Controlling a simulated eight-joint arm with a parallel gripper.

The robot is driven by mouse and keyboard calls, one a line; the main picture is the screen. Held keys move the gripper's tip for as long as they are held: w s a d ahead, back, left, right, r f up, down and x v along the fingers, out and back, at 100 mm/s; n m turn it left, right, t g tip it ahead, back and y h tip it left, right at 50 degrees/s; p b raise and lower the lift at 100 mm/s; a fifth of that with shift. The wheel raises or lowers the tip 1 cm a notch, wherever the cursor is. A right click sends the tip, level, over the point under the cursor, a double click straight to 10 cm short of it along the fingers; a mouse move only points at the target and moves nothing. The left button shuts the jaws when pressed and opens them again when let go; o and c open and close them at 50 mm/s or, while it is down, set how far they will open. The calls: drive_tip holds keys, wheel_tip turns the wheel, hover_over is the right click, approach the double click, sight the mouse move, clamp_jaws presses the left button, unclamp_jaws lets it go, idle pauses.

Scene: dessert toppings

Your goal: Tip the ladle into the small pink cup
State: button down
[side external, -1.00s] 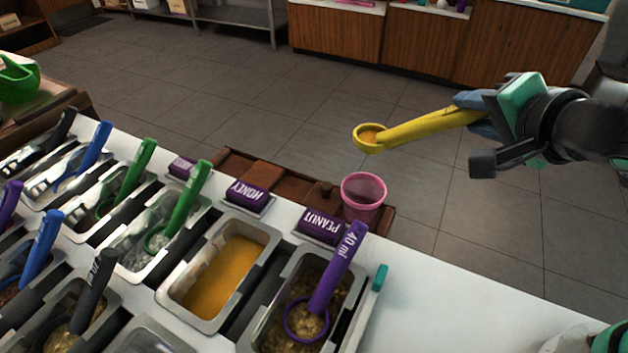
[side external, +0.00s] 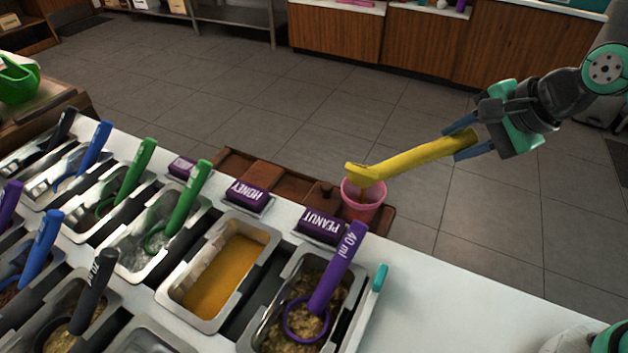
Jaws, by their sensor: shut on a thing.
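My gripper (side external: 463,142) is shut on the handle of the yellow ladle (side external: 425,155). The ladle's bowl is at the left end, right over the small pink cup (side external: 363,208). The bowl is turned on its side, and its inside is hidden from this view. A thin amber-orange streak shows below the bowl, at the cup's mouth. The cup stands upright on the brown wooden tray (side external: 388,222). The ladle's head covers part of the cup's rim.
A tub of honey-coloured sauce (side external: 222,280) and a nut tub with a purple ladle (side external: 335,272) sit in front of the cup. Purple HONEY (side external: 247,195) and PEANUT (side external: 320,226) labels stand between. The white counter (side external: 455,300) is clear at right.

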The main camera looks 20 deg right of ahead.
drive_tip(key=shift+w+d+f+m+g+y, duration=0.6)
drive_tip(key=shift+w+d+f+g+y, duration=0.3)
drive_tip(key=shift+w+d+g+y, duration=0.15)
wheel_tip(320, 180, down, 6)
drive_tip(key=w+d+m+g+y, duration=0.2)
drive_tip(key=g+y, duration=0.3)
drive_tip(key=y, duration=0.1)
drive_tip(key=shift+w+d+r, duration=0.15)
drive_tip(key=shift+r, duration=0.1)
drive_tip(key=shift+r, duration=0.1)
idle(1.0)
